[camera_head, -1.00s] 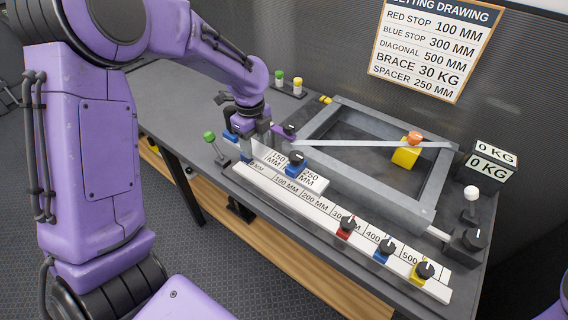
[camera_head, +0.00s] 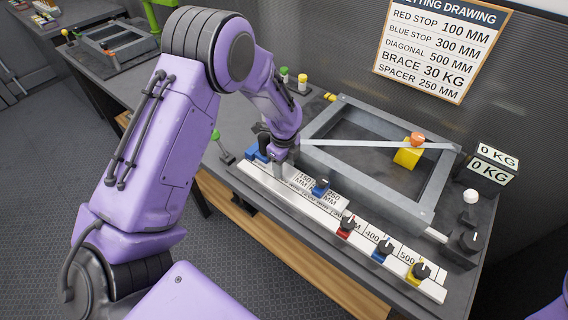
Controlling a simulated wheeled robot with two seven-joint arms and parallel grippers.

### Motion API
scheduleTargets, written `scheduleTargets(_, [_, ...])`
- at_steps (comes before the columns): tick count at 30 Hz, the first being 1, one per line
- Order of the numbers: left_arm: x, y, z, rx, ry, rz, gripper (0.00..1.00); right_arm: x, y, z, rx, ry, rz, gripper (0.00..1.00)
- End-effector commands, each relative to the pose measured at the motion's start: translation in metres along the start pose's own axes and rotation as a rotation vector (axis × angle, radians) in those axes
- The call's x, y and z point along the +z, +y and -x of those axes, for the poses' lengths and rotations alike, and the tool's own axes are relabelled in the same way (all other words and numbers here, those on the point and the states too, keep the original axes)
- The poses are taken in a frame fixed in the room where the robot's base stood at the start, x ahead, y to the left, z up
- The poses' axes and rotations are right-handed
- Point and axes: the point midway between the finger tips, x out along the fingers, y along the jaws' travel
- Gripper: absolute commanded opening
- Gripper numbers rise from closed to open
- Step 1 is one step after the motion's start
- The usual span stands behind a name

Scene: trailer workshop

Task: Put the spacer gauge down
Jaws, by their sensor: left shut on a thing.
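The spacer gauge (camera_head: 329,202) is a short white bar with a blue slider and black knob, marked 150 MM and 250 MM. My left gripper (camera_head: 279,163) is shut on its far left end; the fingertips are partly hidden by the wrist. The gauge lies along the long white stop rail (camera_head: 262,179) and covers some of its marks. I cannot tell whether it touches the rail or hangs just above it. My right gripper is not in view.
The rail carries a red stop (camera_head: 346,227), a blue stop (camera_head: 382,249) and a yellow stop (camera_head: 418,274). Behind is a grey frame (camera_head: 437,190) with a diagonal bar (camera_head: 365,143). A green-knobbed lever (camera_head: 221,147) stands left.

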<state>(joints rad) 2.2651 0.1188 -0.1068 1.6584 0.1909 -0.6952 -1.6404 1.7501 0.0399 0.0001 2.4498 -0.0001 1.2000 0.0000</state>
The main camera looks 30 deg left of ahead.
Motion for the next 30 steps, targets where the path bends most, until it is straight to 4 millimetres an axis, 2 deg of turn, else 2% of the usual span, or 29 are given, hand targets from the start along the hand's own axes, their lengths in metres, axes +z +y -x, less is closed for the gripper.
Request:
scheduleTargets(1, [0.0,0.0,-0.001,0.0,0.001,0.0,0.57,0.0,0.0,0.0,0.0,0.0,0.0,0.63])
scheduleTargets(2, [0.0,0.0,-0.001,0.0,0.001,0.0,0.61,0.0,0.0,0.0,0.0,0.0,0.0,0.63])
scheduleTargets(9, [0.0,0.0,0.0,0.0,0.0,0.001,0.61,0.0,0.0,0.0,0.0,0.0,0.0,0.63])
scheduleTargets(13, [0.0,-0.001,0.007,-0.004,0.0,0.001,0.61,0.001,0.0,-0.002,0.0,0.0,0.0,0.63])
scheduleTargets(17, [0.0,-0.002,0.034,-0.008,0.001,0.002,0.61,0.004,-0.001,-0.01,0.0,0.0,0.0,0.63])
scheduleTargets(24, [0.0,-0.001,0.095,-0.006,0.0,0.0,0.61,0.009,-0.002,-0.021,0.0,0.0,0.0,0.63])
scheduleTargets(30, [0.0,-0.001,0.12,-0.001,0.0,0.001,0.61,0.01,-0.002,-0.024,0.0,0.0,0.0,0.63])
